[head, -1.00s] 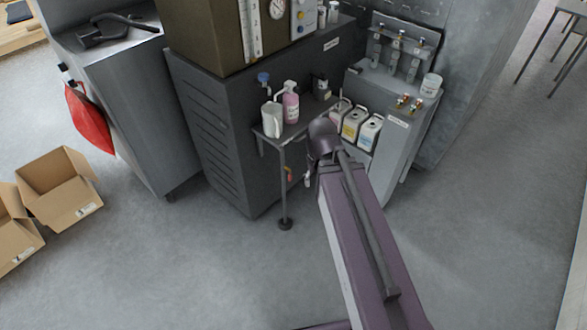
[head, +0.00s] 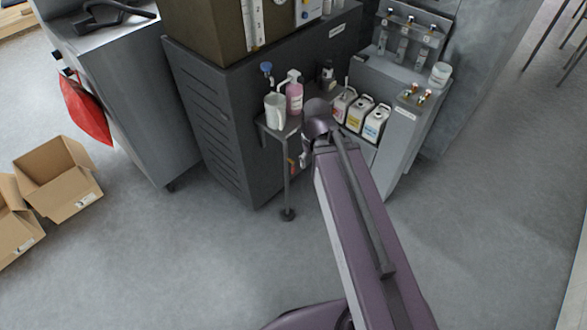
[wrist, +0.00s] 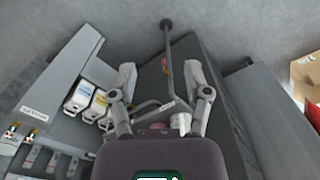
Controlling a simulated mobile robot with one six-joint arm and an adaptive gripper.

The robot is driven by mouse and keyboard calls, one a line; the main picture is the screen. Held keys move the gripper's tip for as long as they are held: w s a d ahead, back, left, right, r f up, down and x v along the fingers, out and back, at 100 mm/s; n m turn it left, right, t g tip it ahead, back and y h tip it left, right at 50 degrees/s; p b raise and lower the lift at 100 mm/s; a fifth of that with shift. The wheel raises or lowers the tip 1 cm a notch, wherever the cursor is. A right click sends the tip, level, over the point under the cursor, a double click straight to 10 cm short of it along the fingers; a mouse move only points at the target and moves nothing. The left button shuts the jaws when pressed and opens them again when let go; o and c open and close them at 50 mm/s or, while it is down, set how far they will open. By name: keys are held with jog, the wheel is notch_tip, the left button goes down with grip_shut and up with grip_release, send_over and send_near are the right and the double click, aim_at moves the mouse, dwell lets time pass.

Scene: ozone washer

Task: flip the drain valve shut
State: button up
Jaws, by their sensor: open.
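The drain valve's orange-red handle (head: 291,165) shows below the small side shelf (head: 262,124), close to the shelf's leg. It also shows in the wrist view (wrist: 165,66), small, near the top middle beside the leg. Its exact angle is too small to tell. My gripper (wrist: 159,72) is open and empty, its two fingers spread to either side of the handle in the wrist picture. The handle appears beyond the fingers, and I see no contact. In the head view my arm hides most of the gripper.
A white jug (head: 275,111) and a pink bottle (head: 294,97) stand on the shelf. Several white canisters (head: 376,122) sit to its right. The dark cabinet (head: 215,125) is behind. Cardboard boxes (head: 58,178) lie at the left. The floor in front is clear.

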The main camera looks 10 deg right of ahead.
jog(key=w+f+n+t+y+b, duration=0.1)
jog(key=w+f+n+t+b, duration=0.15)
jog(key=w+f+b, duration=1.05)
jog(key=n+t+y+b, duration=0.15)
jog(key=n+b, duration=0.35)
jog(key=b, duration=1.1)
send_near(294, 167)
jog(key=shift+v, duration=1.15)
jog(key=shift+w+d, duration=0.1)
jog(key=shift+w, duration=0.05)
jog(key=shift+f, duration=0.1)
jog(key=b+x, duration=1.2)
jog(key=x, duration=0.1)
jog(key=shift+f, duration=0.3)
